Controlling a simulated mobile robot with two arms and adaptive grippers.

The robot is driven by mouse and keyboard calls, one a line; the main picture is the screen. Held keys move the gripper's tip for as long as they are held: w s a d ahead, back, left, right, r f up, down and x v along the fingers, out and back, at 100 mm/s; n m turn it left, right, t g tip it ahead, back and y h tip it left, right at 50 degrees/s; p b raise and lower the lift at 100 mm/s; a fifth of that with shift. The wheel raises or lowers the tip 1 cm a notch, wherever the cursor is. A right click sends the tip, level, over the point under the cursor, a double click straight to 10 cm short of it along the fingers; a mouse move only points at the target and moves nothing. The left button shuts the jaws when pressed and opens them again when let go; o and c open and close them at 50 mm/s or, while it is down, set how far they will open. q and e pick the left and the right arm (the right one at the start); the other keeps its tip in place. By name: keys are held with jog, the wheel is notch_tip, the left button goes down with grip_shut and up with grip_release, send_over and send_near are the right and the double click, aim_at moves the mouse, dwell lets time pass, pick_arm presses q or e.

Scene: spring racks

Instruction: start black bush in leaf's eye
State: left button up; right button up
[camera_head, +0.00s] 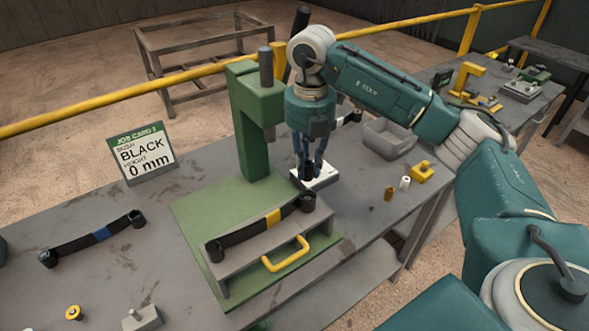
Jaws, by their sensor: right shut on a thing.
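My right gripper (307,172) comes down behind the press fixture, fingers pointing down. It is shut on a small dark thing that looks like the black bush, mostly hidden by the fingers. It is just above or at a white block (325,178); I cannot tell whether they touch. A dark leaf spring with a yellow band (273,217) lies on the grey fixture (262,250), with an eye at each end. Its right eye (307,202) is in front of the gripper. A second leaf with a blue band (101,234) lies on the table to the left. My left gripper is not in view.
A green press (253,120) stands beside the gripper. A job card (145,155) reads black, 0 mm. A brass bush (388,193), a white bush (405,183), a yellow block (422,173) and a grey bin (388,140) are to the right. A yellow handle (287,257) fronts the fixture.

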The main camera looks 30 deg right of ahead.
jog(key=shift+d+f, duration=0.15)
jog(key=shift+d, duration=0.35)
jog(key=shift+a+f+b, duration=0.3)
jog(key=shift+f+b, duration=0.35)
jog(key=shift+f, duration=0.25)
jog(key=shift+d+f+b, duration=0.1)
jog(key=shift+f+b, duration=0.5)
jog(key=shift+f, duration=0.25)
jog(key=shift+f+b, duration=0.4)
jog(key=shift+f, duration=0.4)
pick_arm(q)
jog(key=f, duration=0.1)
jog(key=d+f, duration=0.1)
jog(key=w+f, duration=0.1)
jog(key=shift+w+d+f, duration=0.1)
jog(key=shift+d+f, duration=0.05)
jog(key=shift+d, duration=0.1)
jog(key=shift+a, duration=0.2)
